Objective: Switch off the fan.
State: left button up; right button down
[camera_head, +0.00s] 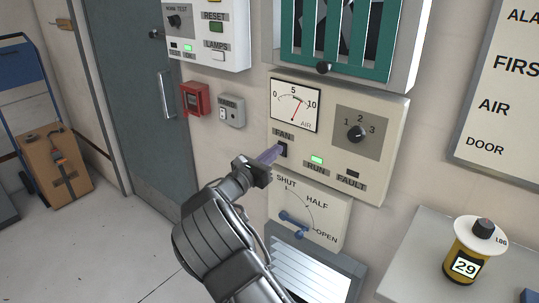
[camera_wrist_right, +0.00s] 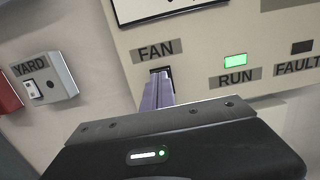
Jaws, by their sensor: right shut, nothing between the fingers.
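The fan panel (camera_head: 386,180) is a cream box on the wall with a dial, a knob marked 1, 2, 3 and lamps. The FAN switch (camera_head: 283,149) is a small dark rocker under the FAN label. My right gripper (camera_head: 274,152) is shut and empty, its purple fingertips at the switch. In the right wrist view the shut fingers (camera_wrist_right: 158,92) cover most of the switch (camera_wrist_right: 158,72); contact and the switch's position cannot be told. The RUN lamp (camera_head: 316,160) is lit green and the FAULT lamp (camera_head: 352,174) is dark. My left gripper is not in view.
Below the panel is a SHUT-HALF-OPEN plate with a blue lever (camera_head: 294,222). A YARD switch box (camera_head: 232,111) and a red box (camera_head: 194,99) are to the left. A counter (camera_head: 415,245) with a yellow canister (camera_head: 472,252) is at the right.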

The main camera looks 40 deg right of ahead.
jog(key=r+p, duration=0.1)
jog(key=p, duration=0.1)
jog(key=y+p, duration=0.1)
jog(key=shift+d+r+p, duration=0.35)
jog(key=shift+w+y+p, duration=0.1)
jog(key=shift+y+p, duration=0.3)
jog(key=shift+p, duration=0.05)
jog(key=shift+d+f+b, duration=0.1)
jog(key=shift+f+b, duration=0.2)
jog(key=shift+b, duration=0.05)
jog(key=shift+g, duration=0.4)
